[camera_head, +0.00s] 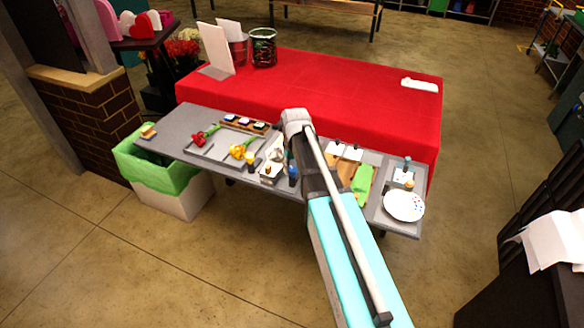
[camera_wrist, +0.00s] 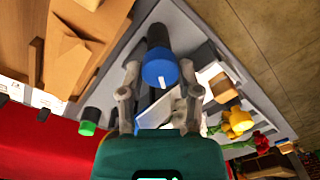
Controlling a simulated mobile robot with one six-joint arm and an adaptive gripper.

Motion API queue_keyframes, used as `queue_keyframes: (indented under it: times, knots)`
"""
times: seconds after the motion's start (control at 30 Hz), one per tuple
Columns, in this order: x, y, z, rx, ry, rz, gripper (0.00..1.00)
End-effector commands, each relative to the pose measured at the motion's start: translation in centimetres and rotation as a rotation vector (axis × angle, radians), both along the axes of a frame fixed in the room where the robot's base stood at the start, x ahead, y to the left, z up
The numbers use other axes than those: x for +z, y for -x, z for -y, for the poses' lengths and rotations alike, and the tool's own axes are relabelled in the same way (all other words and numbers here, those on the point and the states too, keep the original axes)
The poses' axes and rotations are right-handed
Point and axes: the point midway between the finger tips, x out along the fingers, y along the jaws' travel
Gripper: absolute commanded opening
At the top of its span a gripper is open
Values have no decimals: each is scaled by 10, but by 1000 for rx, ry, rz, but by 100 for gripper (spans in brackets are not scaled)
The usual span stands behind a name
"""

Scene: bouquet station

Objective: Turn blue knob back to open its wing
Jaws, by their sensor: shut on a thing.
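The blue knob (camera_wrist: 160,72), with a short white line on its top, sits on a dark post in the wrist view. My gripper (camera_wrist: 159,67) has one finger on each side of the knob and is shut on it. In the head view, a dark blue piece (camera_head: 292,176) shows beside my arm, which hides most of the grip. White and pale panels lie right of the knob in the wrist view; I cannot tell which is its wing or how far it is turned.
The grey table (camera_head: 172,127) also carries red and yellow flowers and a white plate (camera_head: 404,205). A red-covered table (camera_head: 350,95) stands behind.

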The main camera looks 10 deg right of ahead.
Motion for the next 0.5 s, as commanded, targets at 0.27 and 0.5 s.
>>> queue_keyframes:
  times: [0.27,0.5]
  knots:
    - [0,1,1,-261,0,0,0]
    - [0,1,1,-488,0,1,0]
